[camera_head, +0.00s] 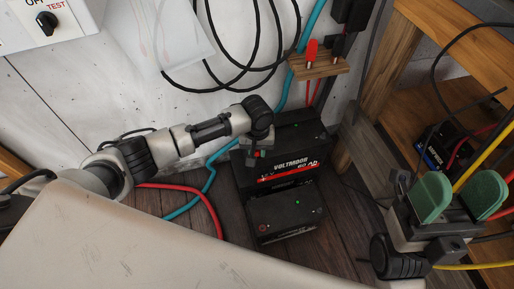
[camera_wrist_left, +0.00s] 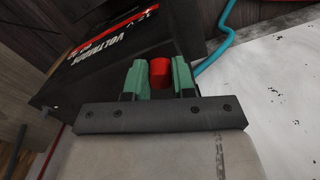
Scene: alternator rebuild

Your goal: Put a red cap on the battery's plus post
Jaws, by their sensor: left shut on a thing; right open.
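The black Voltarion battery (camera_head: 296,172) stands on the wooden floor by the wall; its label also shows in the left wrist view (camera_wrist_left: 112,36). My left gripper (camera_head: 256,153) is over the left end of the battery top. In the left wrist view its green fingers (camera_wrist_left: 159,78) are shut on a red cap (camera_wrist_left: 160,72). The gripper hides the plus post, and I cannot tell whether the cap touches it. Another red cap (camera_head: 312,50) sits on a small wooden wall shelf (camera_head: 319,68). My right gripper (camera_head: 458,198) is open and empty, its green pads wide apart.
A smaller black battery (camera_head: 285,216) stands in front of the Voltarion battery. Red (camera_head: 208,203) and teal (camera_head: 196,199) cables run along the floor to the left. A wooden bench (camera_head: 385,75) with cables and another battery (camera_head: 436,150) is at the right. Black cable loops hang on the wall.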

